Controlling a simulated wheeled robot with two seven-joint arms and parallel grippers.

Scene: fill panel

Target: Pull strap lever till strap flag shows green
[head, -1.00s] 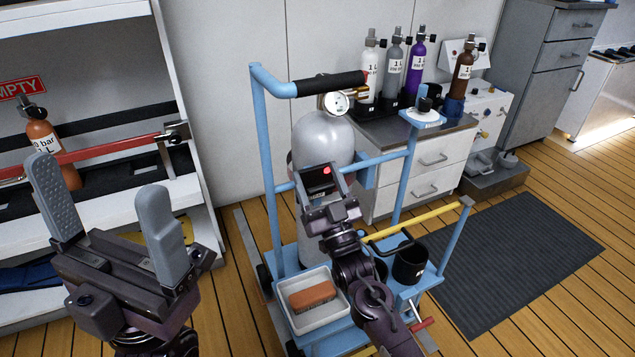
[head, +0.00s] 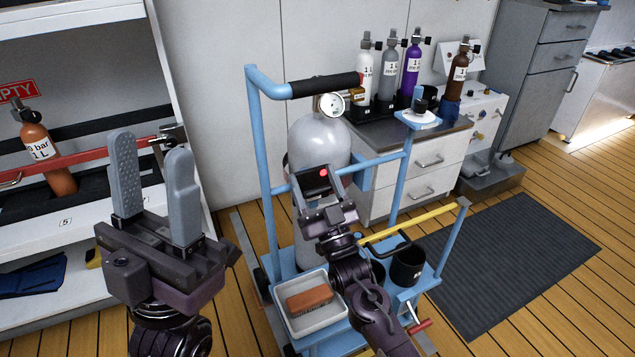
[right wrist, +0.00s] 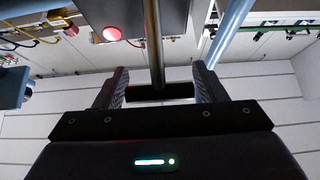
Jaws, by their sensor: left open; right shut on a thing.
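The strap flag (head: 323,172) shows red on a dark box in front of the grey cylinder (head: 320,142) on the blue cart. It also shows red in the right wrist view (right wrist: 114,34). The strap lever (right wrist: 158,60) is a dark rod with a crossbar between the right fingers in that view. My right gripper (right wrist: 161,86) is shut on the lever's crossbar. In the head view my right gripper (head: 323,199) sits just below the flag box and hides the lever. My left gripper (head: 152,150) is open and empty, left of the cart.
The blue cart (head: 262,165) carries a white tray (head: 322,327) with a brown block and a black cup (head: 407,265). A shelf (head: 78,295) with an orange cylinder (head: 47,160) stands left. A drawer cabinet (head: 415,180) with several small cylinders stands behind.

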